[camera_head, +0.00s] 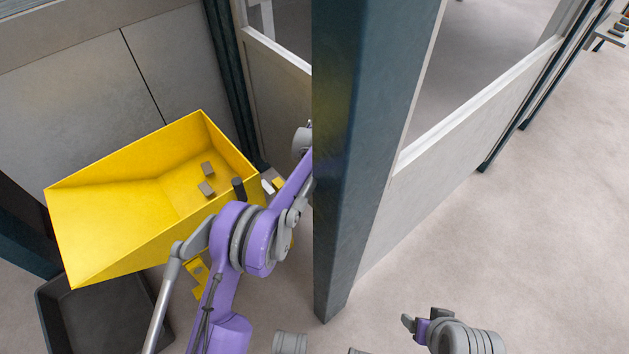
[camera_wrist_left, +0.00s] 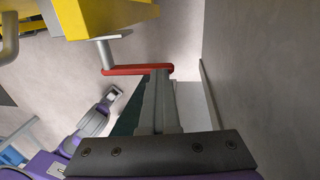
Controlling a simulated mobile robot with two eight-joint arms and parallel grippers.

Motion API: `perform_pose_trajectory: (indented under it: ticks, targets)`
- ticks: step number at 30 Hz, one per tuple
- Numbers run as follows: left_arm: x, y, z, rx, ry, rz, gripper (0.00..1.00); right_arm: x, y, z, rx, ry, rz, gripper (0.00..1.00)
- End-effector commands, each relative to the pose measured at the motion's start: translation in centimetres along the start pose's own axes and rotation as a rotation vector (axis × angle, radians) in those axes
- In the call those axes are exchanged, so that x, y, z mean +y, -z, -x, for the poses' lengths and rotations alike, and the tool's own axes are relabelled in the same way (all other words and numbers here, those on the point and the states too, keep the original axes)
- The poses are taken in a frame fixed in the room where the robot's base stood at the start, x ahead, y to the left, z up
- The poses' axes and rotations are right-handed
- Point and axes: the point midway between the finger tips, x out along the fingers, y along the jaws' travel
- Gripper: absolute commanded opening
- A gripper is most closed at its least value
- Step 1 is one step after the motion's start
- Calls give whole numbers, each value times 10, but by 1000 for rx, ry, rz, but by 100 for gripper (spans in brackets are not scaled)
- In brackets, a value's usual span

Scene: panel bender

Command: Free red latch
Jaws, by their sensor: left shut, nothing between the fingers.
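The red latch (camera_wrist_left: 128,71) is a red bar in the left wrist view, lying nearly level across the upper middle. Its left end joins a grey post (camera_wrist_left: 104,52) coming down from a yellow body (camera_wrist_left: 105,15). My left gripper (camera_wrist_left: 160,74) is shut and empty. Its fingertips overlap the right part of the red bar in the picture; I cannot tell whether they touch it. In the head view the red latch does not show, and the left arm's end runs behind the dark pillar's edge.
A tilted yellow bin (camera_head: 110,225) holds small grey blocks (camera_head: 207,179). A black tray (camera_head: 60,325) lies below it. A dark blue pillar (camera_head: 340,160) stands right of my left arm, with a windowed panel (camera_head: 420,185) beyond.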

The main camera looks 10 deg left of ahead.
Motion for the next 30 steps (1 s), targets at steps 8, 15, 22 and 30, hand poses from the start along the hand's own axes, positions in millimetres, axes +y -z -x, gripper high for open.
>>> perform_pose_trajectory:
  ticks: [8,15,22,30]
  targets:
    - [-4,5,-10,8,3,-3,0,0,0,-2,0,0,0,73]
    - [-4,6,-11,10,4,-4,0,0,0,-2,0,0,0,73]
    - [-4,6,-3,9,5,-5,0,0,0,0,0,0,0,73]
    - [0,4,52,3,6,-2,0,0,3,13,2,0,0,73]
